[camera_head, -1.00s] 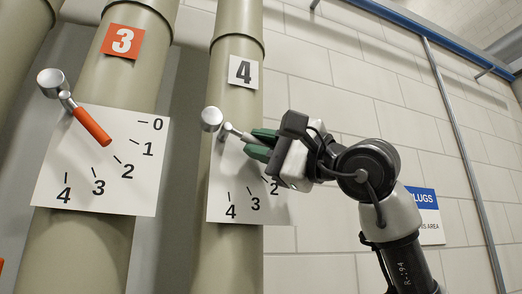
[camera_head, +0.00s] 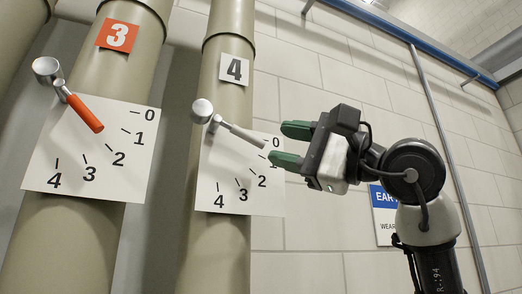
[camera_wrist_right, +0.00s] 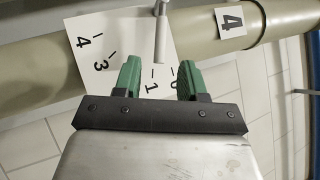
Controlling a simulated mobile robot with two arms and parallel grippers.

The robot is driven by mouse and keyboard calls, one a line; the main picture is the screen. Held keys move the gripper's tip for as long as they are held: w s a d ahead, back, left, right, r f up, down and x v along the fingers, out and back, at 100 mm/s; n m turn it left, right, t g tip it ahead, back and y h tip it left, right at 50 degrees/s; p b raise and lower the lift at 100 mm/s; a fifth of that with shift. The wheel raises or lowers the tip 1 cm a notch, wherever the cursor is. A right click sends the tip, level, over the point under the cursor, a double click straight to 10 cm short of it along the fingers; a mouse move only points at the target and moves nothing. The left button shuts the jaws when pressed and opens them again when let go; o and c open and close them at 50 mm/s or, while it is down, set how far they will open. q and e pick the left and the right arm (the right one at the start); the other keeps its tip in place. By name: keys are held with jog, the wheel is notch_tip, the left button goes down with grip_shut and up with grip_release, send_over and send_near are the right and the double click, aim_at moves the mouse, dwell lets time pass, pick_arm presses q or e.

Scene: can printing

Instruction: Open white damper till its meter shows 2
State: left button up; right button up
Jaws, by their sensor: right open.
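The white damper handle (camera_head: 240,133) is on the pipe marked 4, over a white meter plate (camera_head: 208,180) with marks from 0 to 4. It slants down to the right, its tip between the 0 and 1 marks. In the right wrist view the handle (camera_wrist_right: 160,38) points toward the marks 0 and 1, nearer 1. My right gripper (camera_head: 291,145) is open and empty, just to the right of the handle tip and apart from it. In the wrist view its green fingers (camera_wrist_right: 161,65) are spread on either side of the handle's line. My left gripper is not in view.
To the left, the pipe marked 3 carries an orange damper handle (camera_head: 84,112) over its own meter plate (camera_head: 45,165). A tiled wall (camera_head: 310,235) with a blue-and-white sign (camera_head: 384,198) is behind my right arm. Free space lies below the gripper.

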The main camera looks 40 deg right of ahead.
jog(key=v, duration=0.4)
jog(key=shift+b, duration=0.4)
jog(key=shift+w, duration=0.1)
